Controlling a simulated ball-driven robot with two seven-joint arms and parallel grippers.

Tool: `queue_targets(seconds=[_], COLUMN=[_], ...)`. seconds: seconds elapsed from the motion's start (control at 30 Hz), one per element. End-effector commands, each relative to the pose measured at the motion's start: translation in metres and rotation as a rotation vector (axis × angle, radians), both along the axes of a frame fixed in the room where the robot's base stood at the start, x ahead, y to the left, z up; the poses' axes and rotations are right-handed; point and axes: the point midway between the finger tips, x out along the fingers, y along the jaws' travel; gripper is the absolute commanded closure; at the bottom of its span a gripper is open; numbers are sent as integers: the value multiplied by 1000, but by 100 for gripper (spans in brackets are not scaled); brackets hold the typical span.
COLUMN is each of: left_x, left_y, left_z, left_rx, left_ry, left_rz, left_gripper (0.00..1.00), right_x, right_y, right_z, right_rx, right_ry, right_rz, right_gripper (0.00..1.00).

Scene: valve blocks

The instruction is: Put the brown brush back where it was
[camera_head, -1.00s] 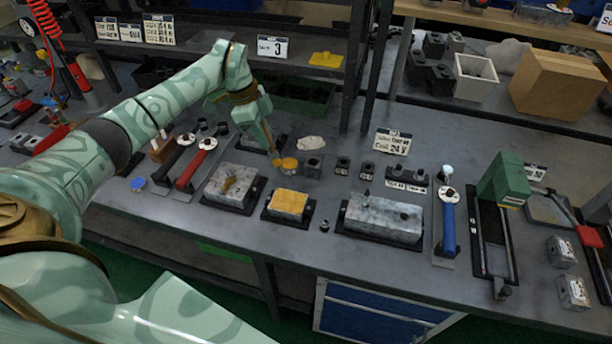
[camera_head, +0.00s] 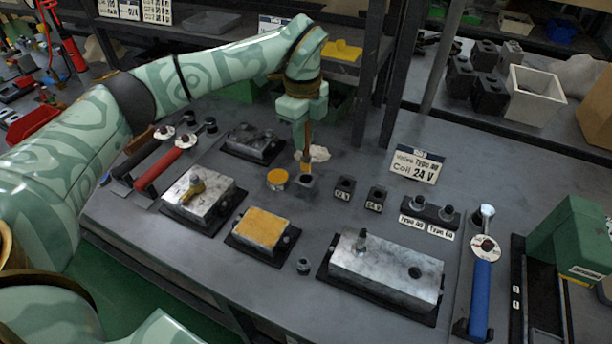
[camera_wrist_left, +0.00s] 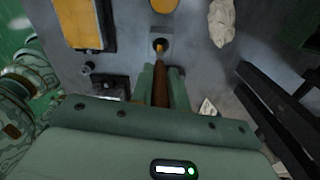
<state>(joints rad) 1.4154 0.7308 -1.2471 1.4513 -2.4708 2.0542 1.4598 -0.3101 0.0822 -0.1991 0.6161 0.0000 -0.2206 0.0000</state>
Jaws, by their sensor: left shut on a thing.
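My left gripper (camera_head: 306,136) is shut on the brown brush (camera_head: 307,154), which hangs down nearly upright, bristles lowest. Its bristle end is at the small dark block with a round hole (camera_head: 307,182), behind and right of the round yellow tin (camera_head: 277,179). In the left wrist view the brush handle (camera_wrist_left: 160,90) runs between the fingers, and its tip lies at the hole of the dark block (camera_wrist_left: 164,42). I cannot tell how far the tip is inside the hole. My right gripper is not in view.
A block with a yellow top (camera_head: 263,226) and a metal valve block (camera_head: 199,190) stand in front. A pale crumpled lump (camera_head: 319,154) lies just behind the brush. Small dark blocks (camera_head: 344,188) stand to the right. A shelf post (camera_head: 376,85) rises behind.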

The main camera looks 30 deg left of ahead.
Motion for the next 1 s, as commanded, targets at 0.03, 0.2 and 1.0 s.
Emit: queue_targets(seconds=[0.03, 0.2, 1.0], left_x=[0, 0, 0], left_y=[0, 0, 0], left_z=[-18, -40, -79], left_rx=[1, -1, -1], left_ry=[6, 2, 1], left_rz=[-1, 0, 0], left_gripper=[100, 100, 62], right_x=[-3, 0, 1], right_y=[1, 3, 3], right_z=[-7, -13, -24], right_rx=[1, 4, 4], right_ry=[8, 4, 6], right_rz=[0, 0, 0], right_gripper=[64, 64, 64])
